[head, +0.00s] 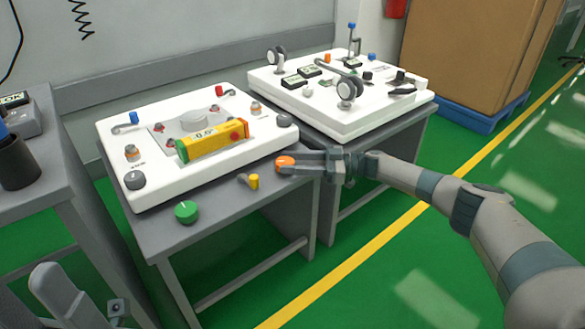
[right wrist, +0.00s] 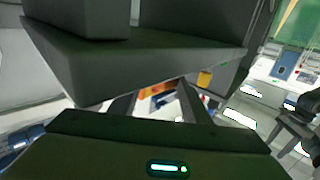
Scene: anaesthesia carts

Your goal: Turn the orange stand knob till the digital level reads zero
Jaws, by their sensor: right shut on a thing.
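The orange stand knob (head: 285,163) is on the front face of the table at its right end. My right gripper (head: 297,161) is shut on it, coming from the right. In the right wrist view, a piece of orange (right wrist: 156,92) shows between the fingers, mostly hidden by the dark table edge. The digital level (head: 212,141), a yellow bar with a green end, lies on the white panel. Its small display starts with 0; the last digit is too small to tell between 0 and 6.
A green knob (head: 187,211) and a yellow knob (head: 253,181) are also on the front edge. A white panel (head: 150,190) bears several knobs and levers. A second white panel (head: 350,125) with wheels and levers stands behind right. A dark cup (head: 18,165) stands at left.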

